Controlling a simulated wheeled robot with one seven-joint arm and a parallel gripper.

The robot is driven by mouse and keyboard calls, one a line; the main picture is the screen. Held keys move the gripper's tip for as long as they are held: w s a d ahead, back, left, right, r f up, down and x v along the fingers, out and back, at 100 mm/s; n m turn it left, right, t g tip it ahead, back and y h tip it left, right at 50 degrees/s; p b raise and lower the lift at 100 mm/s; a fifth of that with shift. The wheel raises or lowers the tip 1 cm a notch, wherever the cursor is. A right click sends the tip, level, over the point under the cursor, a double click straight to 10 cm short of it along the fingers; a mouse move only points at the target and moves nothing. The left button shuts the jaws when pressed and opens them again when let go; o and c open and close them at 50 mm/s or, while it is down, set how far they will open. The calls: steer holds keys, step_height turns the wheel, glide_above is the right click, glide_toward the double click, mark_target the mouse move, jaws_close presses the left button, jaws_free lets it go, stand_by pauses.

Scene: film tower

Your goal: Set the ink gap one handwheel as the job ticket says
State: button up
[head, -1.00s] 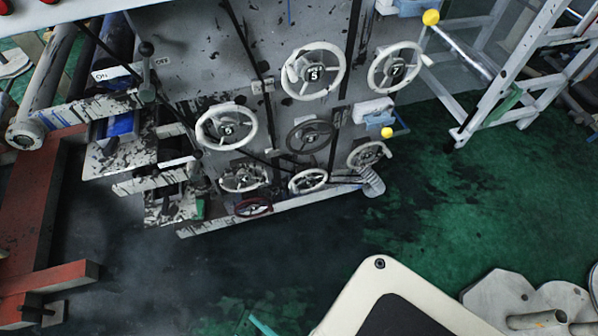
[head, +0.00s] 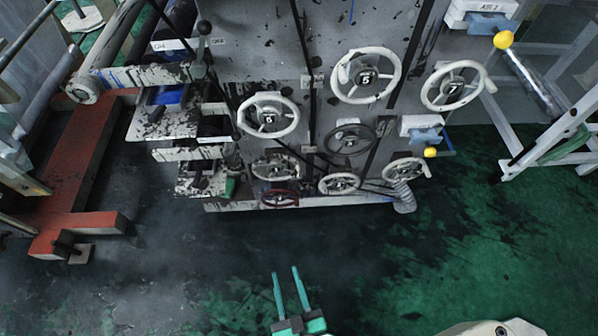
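Several handwheels sit on the ink-spattered grey machine panel (head: 262,50). White ones with numbered hubs include the upper middle wheel (head: 366,76), the upper right wheel (head: 454,86) and the left wheel (head: 268,117). Lower down are a dark wheel (head: 349,139), three smaller pale wheels (head: 277,167) and a dark red wheel (head: 279,198). I cannot tell which is ink gap one; the small markings are unreadable. No job ticket can be made out. My gripper (head: 286,271) has two teal fingers, apart and empty, in front of and below the panel, touching no wheel.
A lever (head: 205,45) with small labels is at the panel's left. Yellow knobs (head: 503,40) are at the right. A red-orange frame (head: 75,185) stands on the left, and a grey metal frame (head: 560,150) on the right. The green, ink-stained floor before the panel is clear.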

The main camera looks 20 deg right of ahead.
steer(key=w+d+f+h, duration=0.2)
steer(key=w+d+f, duration=0.3)
steer(key=w+f, duration=0.45)
steer(key=m+t+h, duration=0.1)
steer(key=m+h, duration=0.1)
glide_toward(297, 172)
steer(key=x, duration=0.6)
steer(key=f+x, duration=0.1)
steer(key=x, duration=0.2)
steer(key=shift+w, duration=0.15)
steer(key=shift+w+d, duration=0.45)
steer(key=shift+w, duration=0.05)
steer(key=shift+a, duration=0.15)
jaws_close()
steer(key=shift+w, duration=0.1)
